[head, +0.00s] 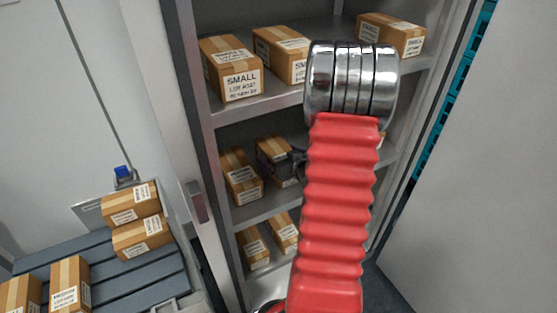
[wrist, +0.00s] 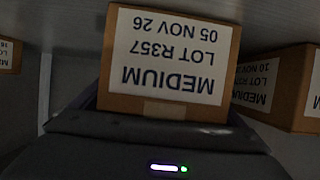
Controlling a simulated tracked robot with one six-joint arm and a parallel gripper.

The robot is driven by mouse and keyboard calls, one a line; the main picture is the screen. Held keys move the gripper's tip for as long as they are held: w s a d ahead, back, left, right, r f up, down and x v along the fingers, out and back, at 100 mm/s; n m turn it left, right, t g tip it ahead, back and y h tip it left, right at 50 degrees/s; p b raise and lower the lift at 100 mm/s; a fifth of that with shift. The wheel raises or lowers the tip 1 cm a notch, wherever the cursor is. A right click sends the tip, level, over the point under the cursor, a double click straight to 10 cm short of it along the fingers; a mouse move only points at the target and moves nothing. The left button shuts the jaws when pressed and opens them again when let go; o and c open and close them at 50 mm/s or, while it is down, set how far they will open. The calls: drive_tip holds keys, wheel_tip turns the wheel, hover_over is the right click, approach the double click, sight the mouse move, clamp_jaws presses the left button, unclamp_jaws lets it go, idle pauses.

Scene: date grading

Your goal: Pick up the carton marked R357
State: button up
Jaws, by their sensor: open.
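The carton marked R357 (wrist: 170,60) is a brown box with a white label, reading upside down in the wrist view: MEDIUM, LOT R357, 05 NOV 26. It fills the middle of that view. My gripper (wrist: 166,108) is open, its dark parts showing low on both sides of the carton. Whether they touch it, I cannot tell. In the head view, the dark gripper (head: 277,163) is at a carton on the middle shelf, partly hidden by my red arm sleeve.
Another MEDIUM carton (wrist: 285,85) stands close on the right in the wrist view, and one (wrist: 8,54) at the left edge. In the head view, cartons fill the cabinet shelves (head: 265,107). A grey slatted surface (head: 120,285) at left holds several cartons.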

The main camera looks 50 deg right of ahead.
drive_tip(key=shift+c, duration=0.6)
drive_tip(key=c, duration=1.5)
